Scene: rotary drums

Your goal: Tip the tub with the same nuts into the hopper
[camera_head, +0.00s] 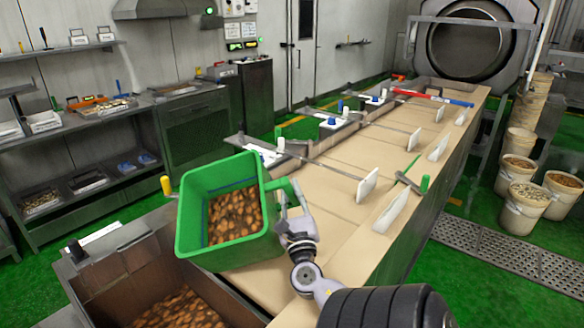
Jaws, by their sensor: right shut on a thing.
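A green tub (215,255) with brown nuts (235,215) inside is held up over the near end of the conveyor, beside the hopper. It is tilted, with its opening facing me. My right gripper (290,205) is shut on the tub's handle at its right side. The metal hopper (100,265) is at the lower left, partly hidden by the tub. Brown nuts (180,308) lie at its bottom and look similar to those in the tub. My left gripper is not in view.
A long tan conveyor (340,165) with white paddles (390,212) runs back to a rotary drum (465,45). Several white buckets with contents, such as one of nuts (523,205), stand on the green floor at right. Metal shelving (60,150) lines the left wall.

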